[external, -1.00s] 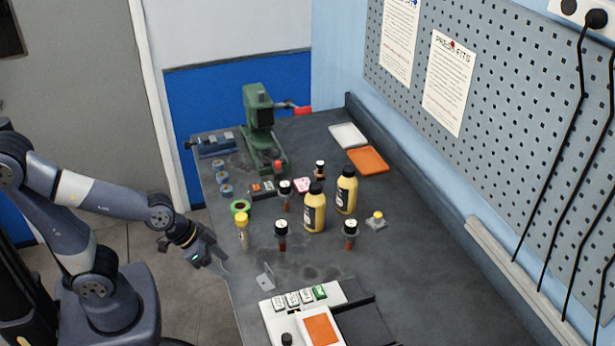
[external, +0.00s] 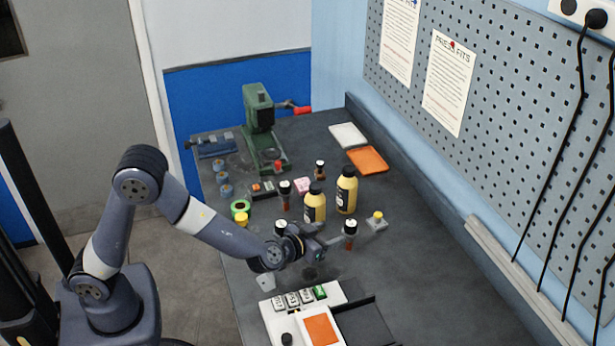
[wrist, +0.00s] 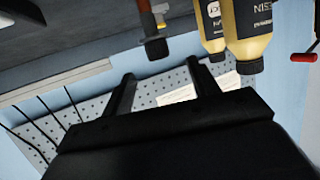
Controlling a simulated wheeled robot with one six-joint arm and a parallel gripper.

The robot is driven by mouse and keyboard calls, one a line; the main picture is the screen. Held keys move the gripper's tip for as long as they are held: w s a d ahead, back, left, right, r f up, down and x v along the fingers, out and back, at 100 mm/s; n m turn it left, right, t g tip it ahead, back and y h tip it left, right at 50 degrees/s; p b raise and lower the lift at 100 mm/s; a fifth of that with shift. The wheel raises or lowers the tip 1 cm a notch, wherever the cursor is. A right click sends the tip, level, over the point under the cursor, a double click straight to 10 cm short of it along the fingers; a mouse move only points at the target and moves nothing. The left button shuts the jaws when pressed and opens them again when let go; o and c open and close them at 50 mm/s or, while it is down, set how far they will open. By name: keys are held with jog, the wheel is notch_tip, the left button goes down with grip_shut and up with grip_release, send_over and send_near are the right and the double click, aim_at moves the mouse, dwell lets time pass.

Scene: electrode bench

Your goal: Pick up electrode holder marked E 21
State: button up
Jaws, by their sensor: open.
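Several dark-capped electrode holders stand upright on the bench; the mark E 21 cannot be read on any of them. One holder (external: 350,232) stands to the right of my gripper (external: 335,240), very near its fingertips. In the wrist view, where the scene is upside down, a holder with a black cap and reddish-brown stem (wrist: 154,25) appears ahead of my gripper (wrist: 160,68), between the lines of its two fingers. The fingers are apart with nothing between them. Another holder (external: 281,228) is partly hidden behind my arm, and others stand farther back (external: 285,188) (external: 320,168).
Two yellow bottles (external: 315,206) (external: 347,192) stand close behind my gripper. A yellow-topped block (external: 377,220) sits to the right. A panel with labelled blocks (external: 330,293) lies in front. A green press (external: 258,110) stands at the back. The bench's right side is clear.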

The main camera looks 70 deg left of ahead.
aim_at(346, 227)
jog(key=x, duration=0.4)
jog(key=p+x, duration=0.1)
jog(key=x, duration=0.4)
jog(key=shift+w+d+f, duration=0.1)
jog(key=shift+w, duration=0.25)
jog(key=shift+c, duration=0.3)
